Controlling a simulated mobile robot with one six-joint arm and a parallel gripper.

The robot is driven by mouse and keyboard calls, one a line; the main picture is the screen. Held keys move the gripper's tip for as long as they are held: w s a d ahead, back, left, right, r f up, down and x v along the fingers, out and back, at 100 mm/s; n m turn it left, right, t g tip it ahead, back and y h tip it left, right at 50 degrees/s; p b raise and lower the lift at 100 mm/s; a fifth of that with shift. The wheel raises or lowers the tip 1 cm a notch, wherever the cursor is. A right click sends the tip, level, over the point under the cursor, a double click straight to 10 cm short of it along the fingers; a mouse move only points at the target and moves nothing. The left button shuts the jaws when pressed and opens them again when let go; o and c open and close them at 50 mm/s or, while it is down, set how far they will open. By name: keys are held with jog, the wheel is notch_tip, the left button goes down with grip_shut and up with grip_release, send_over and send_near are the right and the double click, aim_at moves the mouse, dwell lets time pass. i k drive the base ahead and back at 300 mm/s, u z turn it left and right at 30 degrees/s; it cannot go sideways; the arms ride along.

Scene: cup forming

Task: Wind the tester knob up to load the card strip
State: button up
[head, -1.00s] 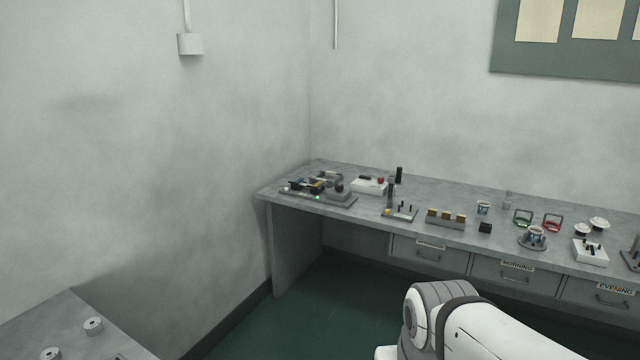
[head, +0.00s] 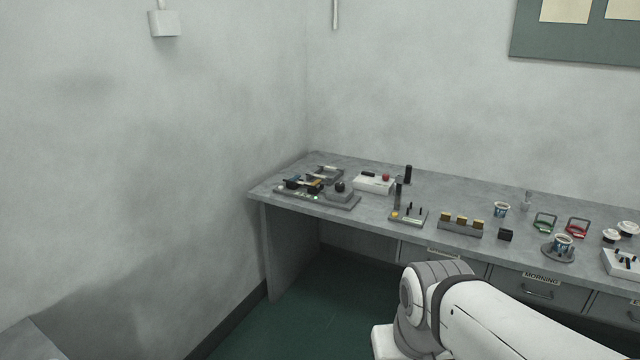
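A grey bench device with a round black knob (head: 340,186) stands near the left end of the grey bench; I take it for the tester, but it is too small to be sure. A small green light (head: 315,197) glows at its front. Dark and coloured parts (head: 303,183) lie just left of the knob. I cannot make out the card strip. My gripper is outside the view.
The grey bench (head: 440,190) runs along the far wall into the left corner. A white box with a red button (head: 386,177) and a block with yellow pieces (head: 461,223) stand on it. Green floor (head: 330,290) is open before the bench.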

aim_at(339, 187)
jog(key=u, duration=0.55)
jog(key=i, duration=3.5)
jog(key=z, duration=1.65)
